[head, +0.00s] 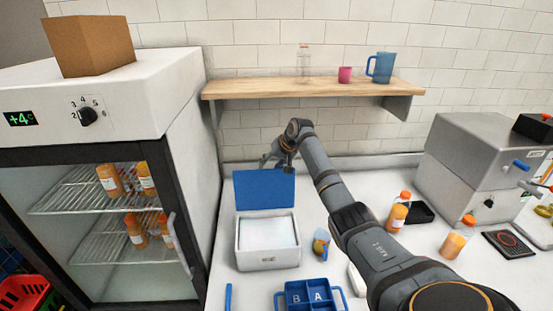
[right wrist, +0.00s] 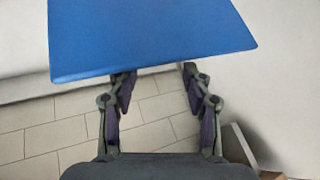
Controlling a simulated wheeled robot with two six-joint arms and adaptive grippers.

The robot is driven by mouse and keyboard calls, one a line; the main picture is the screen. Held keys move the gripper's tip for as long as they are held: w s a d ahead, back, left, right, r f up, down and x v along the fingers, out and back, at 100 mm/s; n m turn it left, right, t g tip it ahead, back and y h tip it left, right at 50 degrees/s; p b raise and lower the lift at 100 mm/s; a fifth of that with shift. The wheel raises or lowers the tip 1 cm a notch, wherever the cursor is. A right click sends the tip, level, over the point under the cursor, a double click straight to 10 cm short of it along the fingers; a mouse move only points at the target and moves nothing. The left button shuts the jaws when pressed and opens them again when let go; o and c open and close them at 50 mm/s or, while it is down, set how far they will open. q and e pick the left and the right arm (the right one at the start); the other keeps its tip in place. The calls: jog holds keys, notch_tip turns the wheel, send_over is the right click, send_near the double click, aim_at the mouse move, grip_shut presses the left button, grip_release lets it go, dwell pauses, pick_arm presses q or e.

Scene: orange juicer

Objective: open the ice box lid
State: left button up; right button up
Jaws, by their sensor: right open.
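The ice box (head: 268,257) is a white box on the counter with a pale, flat-looking inside. Its blue lid (head: 264,190) stands raised at the back edge, so the box is open. My right gripper (head: 272,160) is just above and behind the lid's top edge, with its fingers apart. In the right wrist view the blue lid (right wrist: 150,38) fills the upper middle and covers the fingertips of the open gripper (right wrist: 157,78). Nothing shows between the fingers; whether they touch the lid I cannot tell. My left gripper is not in view.
A glass-door fridge (head: 190,150) stands close on the left. A wooden shelf (head: 250,88) with cups hangs behind. A grey machine (head: 470,165) is at far right.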

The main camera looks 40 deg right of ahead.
jog(key=v, duration=0.5)
jog(key=shift+s+r, duration=0.2)
